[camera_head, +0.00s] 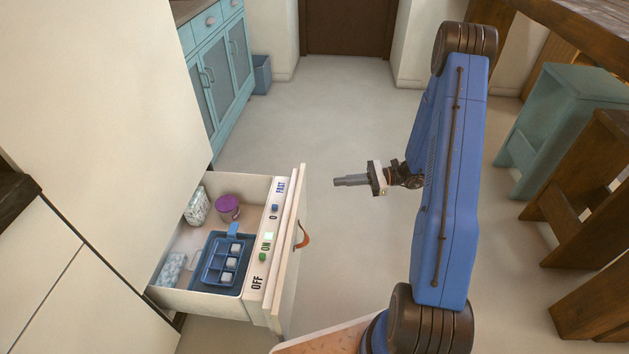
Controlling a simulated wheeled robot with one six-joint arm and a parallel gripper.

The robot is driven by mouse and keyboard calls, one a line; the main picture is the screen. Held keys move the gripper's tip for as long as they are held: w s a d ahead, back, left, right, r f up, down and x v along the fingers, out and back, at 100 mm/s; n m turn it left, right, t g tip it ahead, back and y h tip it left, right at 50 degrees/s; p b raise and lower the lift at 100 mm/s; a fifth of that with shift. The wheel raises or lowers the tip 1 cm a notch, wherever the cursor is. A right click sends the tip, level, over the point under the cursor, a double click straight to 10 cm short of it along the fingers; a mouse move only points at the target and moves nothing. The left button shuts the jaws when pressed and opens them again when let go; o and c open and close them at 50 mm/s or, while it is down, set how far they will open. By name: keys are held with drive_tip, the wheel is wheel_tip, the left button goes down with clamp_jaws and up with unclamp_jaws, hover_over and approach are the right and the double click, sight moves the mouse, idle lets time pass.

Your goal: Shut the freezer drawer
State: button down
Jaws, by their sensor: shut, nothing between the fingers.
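The freezer drawer (286,265) is pulled out from the pale cabinet front at the left. It has a cream front with an orange-brown leather pull (303,236) on its outer face. Inside lie a blue ice tray (212,274) with pale cubes, a purple-lidded tub (228,208) and white patterned packs (197,206). My gripper (337,181) is shut and empty. In the picture it is to the right of the drawer front, higher than the pull and apart from it, pointing left.
A strip along the drawer's inner front edge carries labels and buttons (263,256). A teal cabinet (219,67) stands beyond, with a bin (262,74) beside it. Stools (571,120) stand at the right. The floor (340,110) behind my gripper is clear.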

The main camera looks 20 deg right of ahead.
drive_tip(key=w+d+f+m+t, duration=0.2)
drive_tip(key=d+f+m+t, duration=0.1)
drive_tip(key=d+f, duration=0.15)
drive_tip(key=x, duration=1.4)
drive_tip(key=shift+a+f, duration=0.35)
drive_tip(key=shift+a, duration=0.05)
drive_tip(key=shift+w+a, duration=0.1)
approach(214, 174)
drive_tip(key=a+r, duration=0.3)
drive_tip(key=a, duration=0.5)
drive_tip(key=shift+s+a+r, duration=0.3)
drive_tip(key=shift+a, duration=0.1)
